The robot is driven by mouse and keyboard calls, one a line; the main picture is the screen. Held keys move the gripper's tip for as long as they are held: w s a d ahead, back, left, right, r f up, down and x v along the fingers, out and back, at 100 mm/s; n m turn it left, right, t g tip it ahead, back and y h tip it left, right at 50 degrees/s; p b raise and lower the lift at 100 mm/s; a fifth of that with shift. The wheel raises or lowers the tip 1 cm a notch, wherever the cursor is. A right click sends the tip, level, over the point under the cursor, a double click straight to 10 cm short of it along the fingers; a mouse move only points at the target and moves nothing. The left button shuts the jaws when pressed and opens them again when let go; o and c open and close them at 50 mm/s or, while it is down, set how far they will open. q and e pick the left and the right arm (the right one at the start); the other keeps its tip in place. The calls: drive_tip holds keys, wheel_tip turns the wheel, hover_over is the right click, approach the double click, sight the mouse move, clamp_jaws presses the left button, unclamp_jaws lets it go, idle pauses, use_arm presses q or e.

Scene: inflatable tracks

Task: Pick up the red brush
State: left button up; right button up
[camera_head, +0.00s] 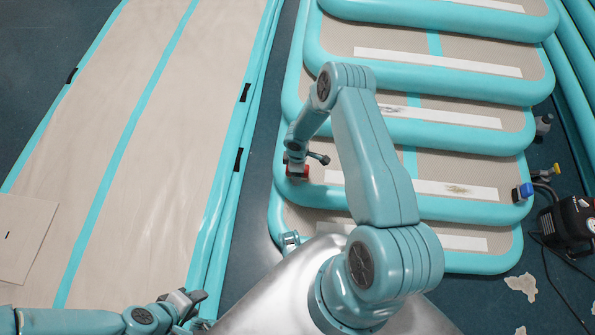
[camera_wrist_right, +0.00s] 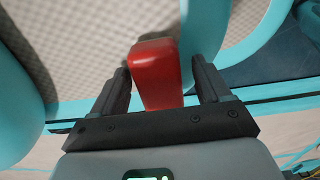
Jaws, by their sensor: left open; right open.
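The red brush (camera_head: 298,172) is small in the head view, at the left edge of the stacked inflatable tracks. In the right wrist view its red block-like part (camera_wrist_right: 155,73) stands between the two dark fingers of my right gripper (camera_wrist_right: 161,70). The fingers are open, with a gap visible on each side of the red part. In the head view my right gripper (camera_head: 304,160) is at the brush and partly hides it. Bristles cannot be made out. My left gripper (camera_head: 190,297) is open at the bottom left, far from the brush.
Stacked turquoise-edged tracks (camera_head: 470,130) fill the right side. A long flat inflatable track (camera_head: 130,160) lies at left, with a beige panel (camera_head: 22,238) on it. A black pump (camera_head: 568,225) with hoses stands at far right. Dark floor shows between the tracks.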

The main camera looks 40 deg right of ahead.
drive_tip(key=shift+c, duration=0.3)
drive_tip(key=c, duration=1)
drive_tip(key=shift+r, duration=0.15)
drive_tip(key=shift+c, duration=0.2)
wheel_tip(320, 180, up, 20)
drive_tip(key=p, duration=0.6)
drive_tip(key=shift+p, duration=0.4)
drive_tip(key=shift+o, duration=0.8)
